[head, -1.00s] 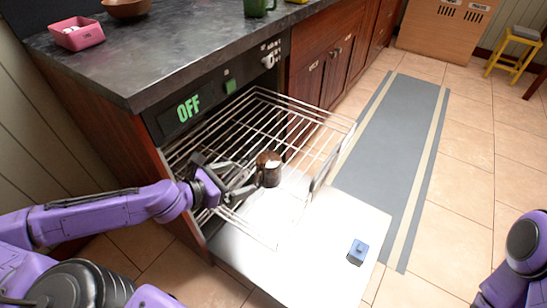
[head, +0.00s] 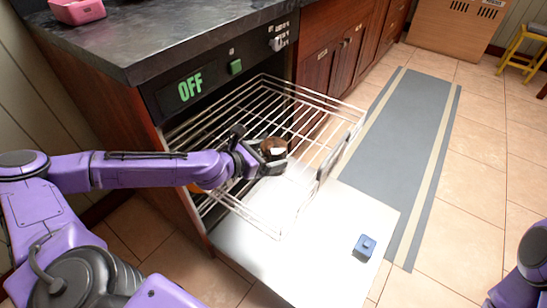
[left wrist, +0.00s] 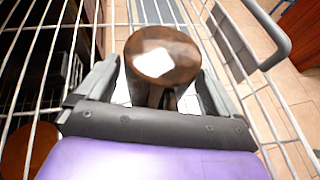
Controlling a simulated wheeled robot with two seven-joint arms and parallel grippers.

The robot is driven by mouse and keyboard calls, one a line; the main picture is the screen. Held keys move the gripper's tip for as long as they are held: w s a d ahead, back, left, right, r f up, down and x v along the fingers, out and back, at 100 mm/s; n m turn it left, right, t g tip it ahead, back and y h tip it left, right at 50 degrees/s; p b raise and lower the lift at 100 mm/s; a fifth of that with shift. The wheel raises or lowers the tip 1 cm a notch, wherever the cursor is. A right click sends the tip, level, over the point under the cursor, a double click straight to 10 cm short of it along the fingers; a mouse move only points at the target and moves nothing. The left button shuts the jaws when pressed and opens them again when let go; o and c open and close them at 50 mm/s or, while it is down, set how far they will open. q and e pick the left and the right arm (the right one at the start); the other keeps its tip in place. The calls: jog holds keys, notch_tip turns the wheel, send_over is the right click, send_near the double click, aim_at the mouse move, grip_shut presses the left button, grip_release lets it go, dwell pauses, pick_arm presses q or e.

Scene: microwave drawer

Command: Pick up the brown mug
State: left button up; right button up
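The brown mug (head: 275,146) is in the pulled-out wire drawer, near its middle. In the left wrist view, the mug (left wrist: 163,55) shows a dark brown, shiny body with a white patch on it, and its handle side faces my gripper. My left gripper (head: 266,158) is at the mug in the head view. In the left wrist view, its fingers (left wrist: 160,80) stand wide, one on each side of the mug, with little or no gap visible. Firm contact cannot be made out. My right gripper is not in view; only part of that arm shows at the right edge.
The wire drawer (head: 318,96) has raised rails around the mug and an upright front panel (head: 332,160). A white lowered door (head: 310,262) carries a small blue box (head: 365,245). An orange-brown round thing (left wrist: 30,150) lies below the gripper's left side. A pink container (head: 77,10) stands on the counter.

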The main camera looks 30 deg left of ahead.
aim_at(278, 142)
pick_arm(q)
jog(key=c, duration=1.1)
jog(key=shift+o, duration=0.2)
jog(key=shift+r+p, duration=0.3)
jog(key=shift+r, duration=0.15)
notch_tip(278, 142, up, 3)
jog(key=shift+p, duration=1.05)
jog(key=s+d+r+p, duration=0.5)
jog(key=s+r+p, duration=0.4)
jog(key=s+p, duration=0.6)
notch_tip(278, 142, up, 10)
jog(key=w+p, duration=0.2)
jog(key=p, duration=1)
jog(key=shift+d, duration=0.15)
